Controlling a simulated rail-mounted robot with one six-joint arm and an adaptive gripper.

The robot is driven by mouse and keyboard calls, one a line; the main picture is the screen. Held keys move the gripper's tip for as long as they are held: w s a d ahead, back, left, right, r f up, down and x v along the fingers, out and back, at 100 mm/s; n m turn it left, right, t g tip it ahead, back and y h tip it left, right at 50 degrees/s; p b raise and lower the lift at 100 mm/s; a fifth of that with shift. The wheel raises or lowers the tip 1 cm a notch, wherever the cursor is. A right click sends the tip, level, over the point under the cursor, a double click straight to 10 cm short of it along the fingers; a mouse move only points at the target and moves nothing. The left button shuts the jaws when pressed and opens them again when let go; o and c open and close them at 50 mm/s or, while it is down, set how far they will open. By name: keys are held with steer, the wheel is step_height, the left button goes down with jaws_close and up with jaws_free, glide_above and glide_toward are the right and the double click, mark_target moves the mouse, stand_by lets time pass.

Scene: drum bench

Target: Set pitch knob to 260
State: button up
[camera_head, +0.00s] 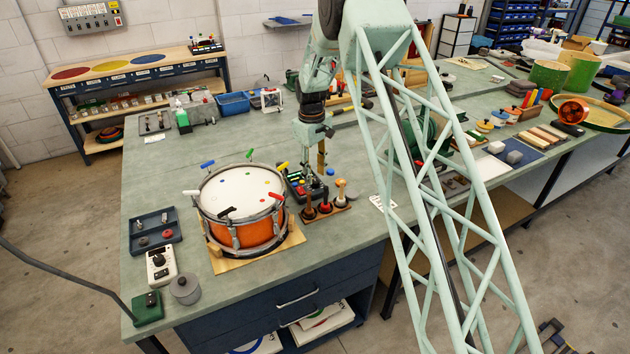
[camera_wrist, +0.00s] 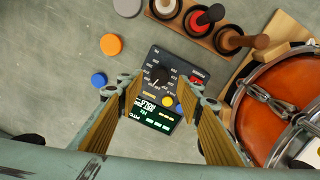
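A dark control box (camera_wrist: 178,62) with a round black knob (camera_wrist: 160,75) shows in the wrist view. White numbers ring the knob; its pale pointer mark is too small to read against them. The lit display (camera_wrist: 155,115) has green and white text, upside down and not clearly legible. A red switch (camera_wrist: 199,78) sits beside the dial. My gripper (camera_wrist: 159,88) is open, its two fingers either side of the knob in this view, with nothing held. I cannot tell its exact height above the knob. In the head view my gripper (camera_head: 321,166) is over the box (camera_head: 308,187).
A rack of handled tools (camera_head: 328,211) stands close to the box, and an orange drum (camera_head: 242,208) is to its left. In the wrist view orange (camera_wrist: 111,44) and blue (camera_wrist: 99,80) discs lie nearby.

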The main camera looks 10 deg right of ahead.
mark_target(315, 181)
steer(key=shift+d+f, duration=0.1)
steer(key=shift+f, duration=1.6)
steer(key=shift+w, duration=0.1)
steer(key=c, duration=0.8)
steer(key=shift+c, duration=0.2)
steer(key=shift+m, duration=0.6)
steer(key=shift+m+b, duration=0.5)
steer(key=shift+m, duration=1.8)
